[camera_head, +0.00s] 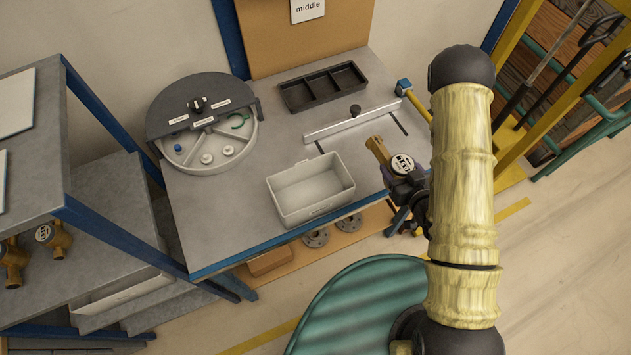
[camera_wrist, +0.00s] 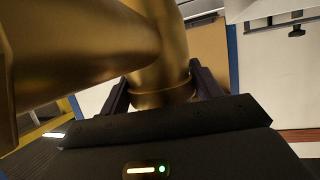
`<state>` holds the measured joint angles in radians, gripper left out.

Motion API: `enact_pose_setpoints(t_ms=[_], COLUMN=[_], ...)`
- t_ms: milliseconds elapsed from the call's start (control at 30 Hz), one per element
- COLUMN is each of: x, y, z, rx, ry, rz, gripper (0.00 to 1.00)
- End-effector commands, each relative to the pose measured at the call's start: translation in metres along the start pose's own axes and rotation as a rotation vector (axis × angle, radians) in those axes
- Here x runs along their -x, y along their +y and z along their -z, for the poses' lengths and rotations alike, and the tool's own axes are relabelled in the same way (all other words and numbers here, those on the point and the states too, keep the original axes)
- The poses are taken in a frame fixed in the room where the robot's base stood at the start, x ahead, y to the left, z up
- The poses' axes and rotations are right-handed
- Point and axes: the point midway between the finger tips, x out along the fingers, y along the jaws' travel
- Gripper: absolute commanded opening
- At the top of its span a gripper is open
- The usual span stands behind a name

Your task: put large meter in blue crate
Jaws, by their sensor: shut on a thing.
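A brass meter (camera_head: 377,150) with a round white dial is held at the right end of the workbench, above its edge. My gripper (camera_head: 408,183) is shut on it; the arm partly covers the grip in the head view. In the wrist view the meter's brass body (camera_wrist: 165,75) fills the space between the two dark fingers (camera_wrist: 160,95). I cannot tell its size against the other meters. No blue crate is visible in either view.
A pale grey crate (camera_head: 311,190) stands empty on the workbench (camera_head: 225,230). Behind it are a metal rail (camera_head: 350,124), a black divided tray (camera_head: 322,87) and a round sectioned tray (camera_head: 208,148). More brass meters (camera_head: 55,238) sit on the left shelf. Open floor lies at right.

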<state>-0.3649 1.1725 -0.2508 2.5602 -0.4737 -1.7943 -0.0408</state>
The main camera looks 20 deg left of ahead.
Motion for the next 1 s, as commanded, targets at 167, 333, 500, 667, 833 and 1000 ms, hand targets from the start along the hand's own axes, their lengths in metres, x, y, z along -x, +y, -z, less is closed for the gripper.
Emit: enact_pose_setpoints(t_ms=[167, 333, 500, 667, 833, 1000], x=[-0.001, -0.001, -0.001, -0.003, -0.011, -0.023], y=[0.001, 0.001, 0.001, 0.001, 0.0, 0.002], z=[-0.001, 0.0, 0.0, -0.001, -0.004, -0.006], rx=[0.001, 0.001, 0.001, 0.001, 0.004, 0.004], ry=[0.007, 0.007, 0.007, 0.007, 0.01, 0.01], rz=[-0.001, -0.002, -0.002, -0.002, 0.0, -0.002], gripper=[0.0, 0.0, 0.0, 0.0, 0.0, 0.0])
